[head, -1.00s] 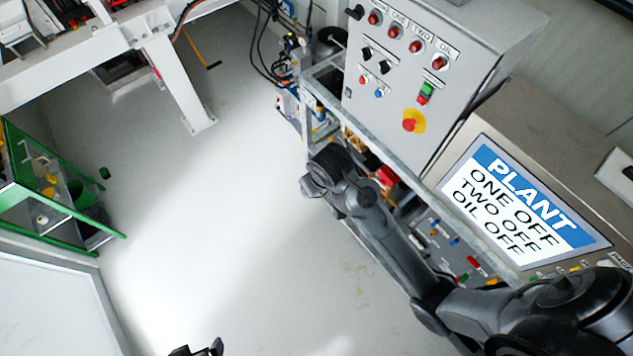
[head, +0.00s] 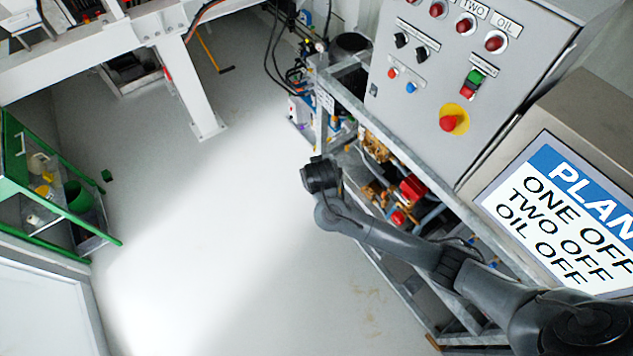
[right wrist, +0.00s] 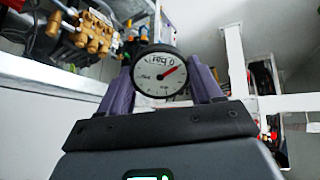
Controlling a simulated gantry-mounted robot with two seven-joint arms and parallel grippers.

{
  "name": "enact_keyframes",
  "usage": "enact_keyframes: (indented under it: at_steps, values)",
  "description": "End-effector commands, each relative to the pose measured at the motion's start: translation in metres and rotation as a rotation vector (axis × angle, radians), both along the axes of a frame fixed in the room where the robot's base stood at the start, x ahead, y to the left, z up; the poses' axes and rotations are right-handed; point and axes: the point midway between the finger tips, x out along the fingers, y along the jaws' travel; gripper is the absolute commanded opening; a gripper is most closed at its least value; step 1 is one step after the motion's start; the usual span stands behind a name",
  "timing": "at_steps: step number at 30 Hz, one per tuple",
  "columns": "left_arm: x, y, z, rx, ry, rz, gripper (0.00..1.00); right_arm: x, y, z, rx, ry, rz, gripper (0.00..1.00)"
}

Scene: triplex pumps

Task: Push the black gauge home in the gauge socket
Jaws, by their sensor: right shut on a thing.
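The black gauge (right wrist: 157,75) has a black rim, a white dial and a red needle. In the right wrist view it sits between the two purple fingers of my right gripper (right wrist: 163,82), which is shut on it, with the dial facing the camera. In the head view my right arm reaches to the left of the pump rack, and the gauge and fingers cannot be made out there. I cannot pick out the gauge socket in either view. My left gripper is not in view.
A brass pump (right wrist: 95,33) shows at upper left in the right wrist view, apart from the gauge. In the head view, the metal rack (head: 400,160) stands below a grey control panel (head: 455,75) and a plant screen (head: 570,215). The floor (head: 220,250) left of my arm is clear.

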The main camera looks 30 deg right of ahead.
Motion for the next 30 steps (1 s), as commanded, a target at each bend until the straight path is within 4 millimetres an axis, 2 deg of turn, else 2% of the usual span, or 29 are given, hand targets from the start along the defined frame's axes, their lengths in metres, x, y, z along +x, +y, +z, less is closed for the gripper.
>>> enact_keyframes:
  at_steps: [1,8,14,17,23,30]
  values:
    - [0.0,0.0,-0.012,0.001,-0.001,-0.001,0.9,0.004,-0.004,-0.012,-0.012,-0.015,-0.017,0.09]
    - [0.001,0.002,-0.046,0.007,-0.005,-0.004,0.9,0.013,-0.029,-0.055,-0.068,-0.089,-0.103,0.09]
    - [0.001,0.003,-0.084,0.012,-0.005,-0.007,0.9,0.015,-0.063,-0.101,-0.154,-0.163,-0.199,0.09]
    - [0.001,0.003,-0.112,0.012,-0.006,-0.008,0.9,0.012,-0.087,-0.133,-0.218,-0.211,-0.263,0.09]
    - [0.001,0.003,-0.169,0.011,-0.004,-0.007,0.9,-0.008,-0.137,-0.196,-0.378,-0.309,-0.406,0.09]
    - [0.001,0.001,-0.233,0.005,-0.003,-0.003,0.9,-0.054,-0.181,-0.263,-0.578,-0.389,-0.58,0.09]
